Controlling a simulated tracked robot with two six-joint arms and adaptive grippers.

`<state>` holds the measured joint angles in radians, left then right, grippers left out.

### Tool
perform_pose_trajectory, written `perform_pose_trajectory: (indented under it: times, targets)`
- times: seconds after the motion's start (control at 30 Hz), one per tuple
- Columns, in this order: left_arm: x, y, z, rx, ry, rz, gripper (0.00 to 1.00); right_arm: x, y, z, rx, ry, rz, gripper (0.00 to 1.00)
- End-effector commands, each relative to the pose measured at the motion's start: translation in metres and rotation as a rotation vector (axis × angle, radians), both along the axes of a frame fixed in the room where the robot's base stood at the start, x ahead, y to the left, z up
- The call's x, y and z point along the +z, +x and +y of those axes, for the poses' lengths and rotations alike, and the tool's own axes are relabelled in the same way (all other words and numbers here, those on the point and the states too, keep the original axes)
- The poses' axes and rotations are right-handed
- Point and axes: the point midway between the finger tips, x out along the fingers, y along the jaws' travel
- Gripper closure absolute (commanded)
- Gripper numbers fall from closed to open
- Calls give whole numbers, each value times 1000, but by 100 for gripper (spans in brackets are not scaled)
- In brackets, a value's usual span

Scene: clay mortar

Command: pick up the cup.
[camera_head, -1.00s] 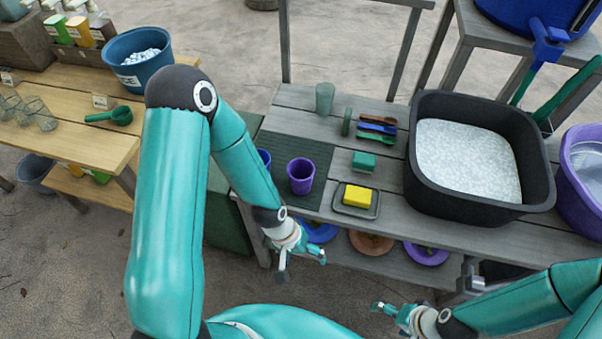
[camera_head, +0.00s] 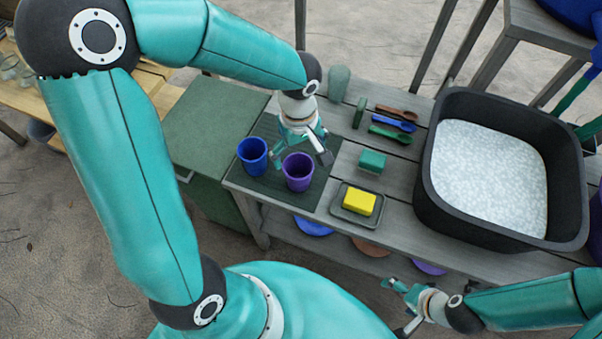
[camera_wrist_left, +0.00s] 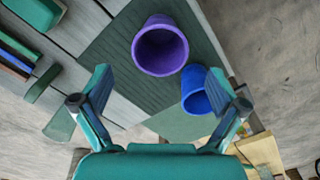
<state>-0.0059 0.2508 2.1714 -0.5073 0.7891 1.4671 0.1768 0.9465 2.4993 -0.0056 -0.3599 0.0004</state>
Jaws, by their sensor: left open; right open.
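A purple cup (camera_head: 298,172) stands upright on a dark green mat (camera_head: 268,190) on the grey wooden table. A blue cup (camera_head: 253,156) stands to its left on the same mat. My left gripper (camera_head: 302,154) is open and empty, close behind the purple cup. In the left wrist view the purple cup (camera_wrist_left: 160,48) lies ahead of the open left gripper (camera_wrist_left: 158,84), and the blue cup (camera_wrist_left: 196,90) appears near the finger on the right. I cannot tell whether a finger touches either cup. My right gripper (camera_head: 396,306) is open and empty at the lower right, in front of the table.
A yellow sponge (camera_head: 359,201) sits on a small dark tray (camera_head: 345,214). A green block (camera_head: 372,161) and several coloured spoons (camera_head: 393,124) lie behind it. A black tub (camera_head: 432,205) of pale material stands at right. A greenish glass (camera_head: 339,80) stands at the back, partly hidden.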

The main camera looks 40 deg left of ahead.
Motion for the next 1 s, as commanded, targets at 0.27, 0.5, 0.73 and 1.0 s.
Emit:
perform_pose_trajectory:
  times: [0.27, 0.5, 0.73, 1.0]
  targets:
    - [-45, -1, 2, 5, -1, 2, 3, -3, 0, 0, 0, 0, -1, 10]
    - [-59, -1, 3, 5, -2, 3, 3, -1, 0, 0, 0, 0, -1, 10]
    - [-93, 2, 6, 6, -2, 3, 3, 1, 0, 0, 0, 0, -1, 10]
    - [-102, 3, 5, 6, -3, -1, 3, 1, 0, 0, 0, 0, -1, 10]
